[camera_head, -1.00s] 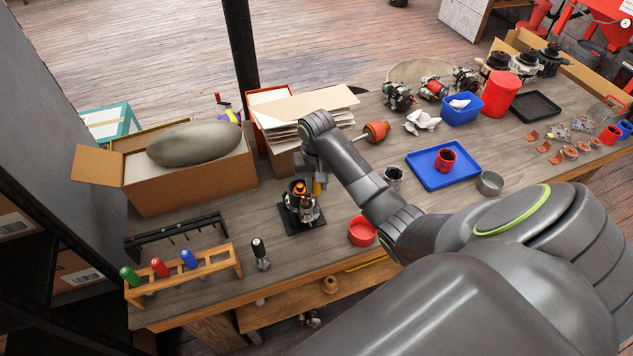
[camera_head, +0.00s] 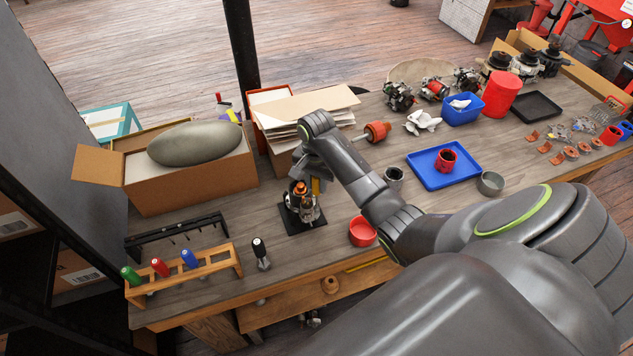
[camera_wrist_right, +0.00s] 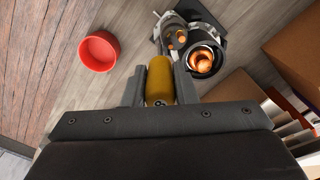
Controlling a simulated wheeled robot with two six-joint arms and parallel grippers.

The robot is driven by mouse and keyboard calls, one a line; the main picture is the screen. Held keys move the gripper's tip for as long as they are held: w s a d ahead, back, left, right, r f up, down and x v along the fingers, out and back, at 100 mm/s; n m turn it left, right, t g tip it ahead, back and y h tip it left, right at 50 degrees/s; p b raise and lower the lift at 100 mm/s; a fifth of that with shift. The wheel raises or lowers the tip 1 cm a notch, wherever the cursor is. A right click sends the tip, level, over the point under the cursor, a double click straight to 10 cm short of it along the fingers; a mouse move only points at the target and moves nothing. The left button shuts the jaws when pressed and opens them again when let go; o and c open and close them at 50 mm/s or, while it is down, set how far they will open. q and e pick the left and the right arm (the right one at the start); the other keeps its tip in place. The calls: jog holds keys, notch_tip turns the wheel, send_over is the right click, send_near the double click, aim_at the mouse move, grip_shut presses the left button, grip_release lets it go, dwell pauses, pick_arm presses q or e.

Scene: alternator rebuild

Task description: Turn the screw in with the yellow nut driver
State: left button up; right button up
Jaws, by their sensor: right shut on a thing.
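The yellow nut driver (camera_wrist_right: 160,82) is held between the fingers of my right gripper (camera_wrist_right: 160,92), which is shut on its handle. In the head view its yellow handle (camera_head: 317,186) shows just below my right gripper (camera_head: 316,178). The alternator part (camera_head: 301,206), with copper windings in a metal housing, stands on a black base plate (camera_head: 293,228). In the right wrist view the driver points at the side of the alternator part (camera_wrist_right: 185,40). The screw is hidden, so I cannot tell whether the driver's tip touches it. My left gripper is not in view.
A wooden rack (camera_head: 188,276) with green, red and blue drivers stands at the front left. A black-handled driver (camera_head: 259,252) stands beside it. A red bowl (camera_head: 361,232) sits right of the base plate. Cardboard boxes (camera_head: 190,194) stand behind.

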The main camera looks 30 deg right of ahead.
jog(key=m, duration=0.6)
jog(key=shift+r, duration=0.1)
